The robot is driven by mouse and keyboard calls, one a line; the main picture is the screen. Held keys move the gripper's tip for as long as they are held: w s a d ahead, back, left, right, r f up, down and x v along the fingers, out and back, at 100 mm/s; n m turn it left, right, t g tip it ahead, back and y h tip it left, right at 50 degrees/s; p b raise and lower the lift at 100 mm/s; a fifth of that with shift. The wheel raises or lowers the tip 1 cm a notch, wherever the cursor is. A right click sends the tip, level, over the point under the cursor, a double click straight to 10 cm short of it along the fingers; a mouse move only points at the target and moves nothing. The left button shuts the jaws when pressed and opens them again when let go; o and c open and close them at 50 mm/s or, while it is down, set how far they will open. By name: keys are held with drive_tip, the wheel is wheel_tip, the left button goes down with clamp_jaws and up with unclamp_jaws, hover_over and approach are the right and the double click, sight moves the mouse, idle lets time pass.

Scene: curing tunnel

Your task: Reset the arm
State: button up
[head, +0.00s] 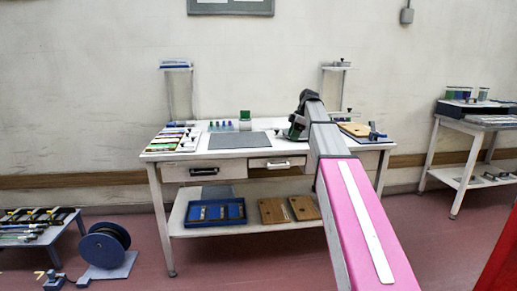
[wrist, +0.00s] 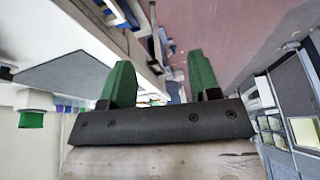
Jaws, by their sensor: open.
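My gripper (wrist: 162,82) shows in the wrist view as two green fingers set wide apart on a dark bar. It is open, with nothing between the fingers. In the head view my pink and grey arm reaches forward from the lower right to the right part of the white workbench (head: 270,151).
A grey mat (head: 237,140) lies on the bench, with a green-lidded container (head: 245,121) behind it. A wooden board (head: 355,129) is right of my wrist. A blue tray (head: 215,213) is on the lower shelf. A cable reel (head: 104,245) stands at floor left. A side table (head: 478,122) is at right.

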drive_tip(key=s+d+f+m+h, duration=0.1)
drive_tip(key=s+f+m, duration=0.5)
drive_tip(key=f, duration=0.6)
drive_tip(key=s+f+m+h, duration=0.1)
drive_tip(key=s+f+m, duration=0.3)
drive_tip(key=s+f, duration=0.65)
drive_tip(key=s+d+f+m+h, duration=0.2)
drive_tip(key=s+f+m, duration=0.6)
drive_tip(key=s+f, duration=0.6)
wheel_tip(320, 180, down, 4)
drive_tip(key=shift+s+r+t, duration=0.25)
drive_tip(key=shift+s+t, duration=0.05)
drive_tip(key=shift+s, duration=0.1)
